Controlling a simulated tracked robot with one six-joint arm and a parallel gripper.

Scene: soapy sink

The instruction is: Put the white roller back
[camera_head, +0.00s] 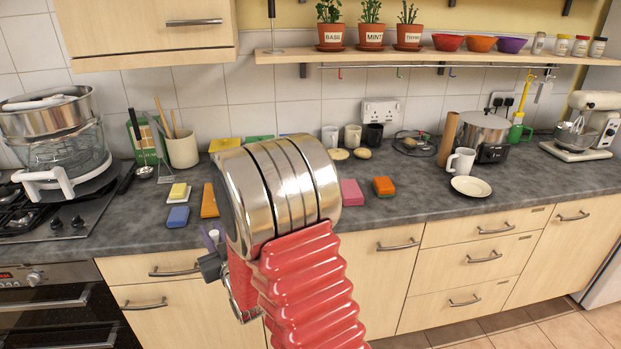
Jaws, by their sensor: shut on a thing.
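I cannot pick out a white roller with certainty in the head view. My red ribbed arm with its broad metal joint fills the middle of the view and hides part of the counter. My gripper's fingertips do not show, so what they hold is hidden. A small purple and white item (212,238) shows just left of the metal joint, in front of the counter edge; it is too small to identify. A long white piece (38,102) lies across the top of the steel pot at the far left; I cannot tell what it is.
The grey counter (420,202) is partly clear at right front. A white mug (461,161) and saucer (471,186) stand there. Pink (351,192) and orange (384,186) sponges lie right of my arm; a blue sponge (178,217) lies left. A shelf (420,57) with potted herbs overhangs the back.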

